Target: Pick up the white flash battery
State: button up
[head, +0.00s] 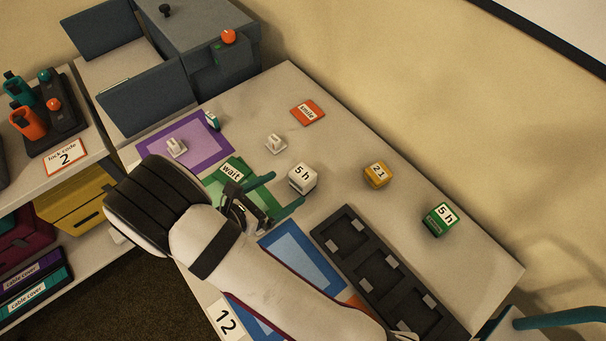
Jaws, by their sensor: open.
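A white block (302,178) labelled "5 h" stands on the grey table, right of the green mat. Two smaller white pieces also show: one (275,143) on the bare table behind the block, one (176,147) on the purple mat. I cannot tell for certain which is the flash battery; the block looks like the similar yellow and green ones. My gripper (288,188) is open, its two teal fingers apart, with nothing seen between them. It is just left of and in front of the white block, with a small gap in the picture. My arm hides part of the mats.
A yellow block (376,174) labelled "21" and a green block (440,219) labelled "5 h" stand to the right. A black tray (352,273) with several slots lies in front. A red card (308,112) lies behind. Bare table surrounds the blocks.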

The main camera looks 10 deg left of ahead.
aim_at(296, 181)
jog(key=x, duration=0.6)
jog(key=shift+w+a+f, duration=0.1)
jog(key=shift+a, duration=0.05)
grip_shut()
